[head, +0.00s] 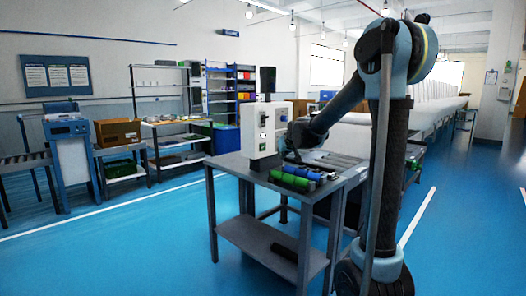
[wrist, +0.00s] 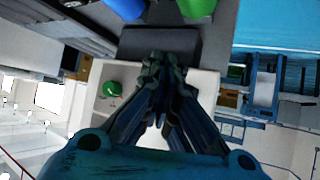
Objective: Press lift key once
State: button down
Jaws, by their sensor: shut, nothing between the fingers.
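A white control box (head: 253,122) stands upright on the grey workbench, with small dark and green details on its face. In the wrist view its pale panel (wrist: 207,88) lies around my fingers, with a round green button (wrist: 112,89) to their left. My gripper (wrist: 160,62) is shut and empty, its fingertips together in front of a dark block. In the head view the gripper (head: 287,152) is at the right side of the box, small and partly hidden. I cannot tell whether the fingertips touch anything. I cannot make out which part is the lift key.
The workbench (head: 262,238) also carries blue (head: 304,172) and green (head: 291,181) cylinders in front of the box. Shelves (head: 172,128) and a blue machine (head: 70,145) stand along the left wall. A long white line of equipment runs back on the right. The blue floor in front is clear.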

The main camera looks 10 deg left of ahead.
aim_at(263, 147)
jog(key=w+a, duration=0.5)
jog(key=a, duration=0.1)
jog(key=shift+a, duration=0.3)
jog(key=shift+w+a, duration=0.1)
dwell(1.4)
jog(key=shift+w+a, duration=0.1)
jog(key=shift+a, duration=0.15)
